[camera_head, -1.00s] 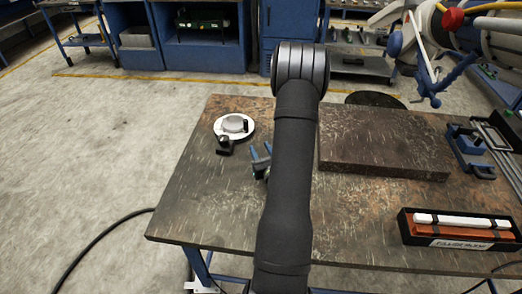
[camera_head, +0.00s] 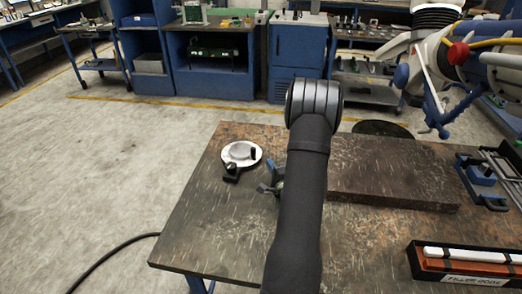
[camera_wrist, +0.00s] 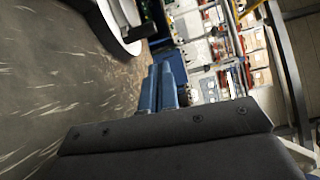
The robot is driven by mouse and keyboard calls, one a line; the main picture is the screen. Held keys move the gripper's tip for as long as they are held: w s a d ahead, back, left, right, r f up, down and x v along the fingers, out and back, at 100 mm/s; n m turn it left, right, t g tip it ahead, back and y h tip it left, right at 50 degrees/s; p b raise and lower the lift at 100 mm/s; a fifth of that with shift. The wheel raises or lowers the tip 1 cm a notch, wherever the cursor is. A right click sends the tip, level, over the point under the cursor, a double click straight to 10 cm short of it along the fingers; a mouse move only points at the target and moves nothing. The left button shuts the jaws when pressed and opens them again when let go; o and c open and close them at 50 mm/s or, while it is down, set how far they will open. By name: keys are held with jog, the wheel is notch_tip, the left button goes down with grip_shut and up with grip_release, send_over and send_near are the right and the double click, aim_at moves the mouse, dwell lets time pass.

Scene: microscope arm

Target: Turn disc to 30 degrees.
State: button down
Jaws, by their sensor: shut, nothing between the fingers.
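The disc (camera_head: 234,160) is a round white plate at the table's back left corner area, with a raised pale centre and a small dark upright peg (camera_head: 253,154) on its right side. A black block with a knob (camera_head: 231,172) sits at its front edge. My gripper (camera_head: 269,177), with blue fingers, is to the right of and nearer than the disc, apart from it, and partly hidden by my arm. In the wrist view, the two blue fingers (camera_wrist: 160,72) lie together, empty, and part of the disc (camera_wrist: 105,20) shows at the top left.
A thick dark slab (camera_head: 395,186) lies right of my arm. A blue fixture (camera_head: 480,175) and a black box with white and orange bars (camera_head: 470,263) stand farther right. The worn table (camera_head: 215,235) is clear in front of the disc.

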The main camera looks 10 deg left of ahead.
aim_at(255, 149)
jog(key=shift+w+n, duration=0.25)
jog(key=shift+n, duration=0.25)
jog(key=x, duration=0.9)
jog(key=shift+w+a, duration=0.2)
jog(key=shift+w, duration=0.15)
jog(key=shift+s+a, duration=0.6)
jog(key=shift+s, duration=0.35)
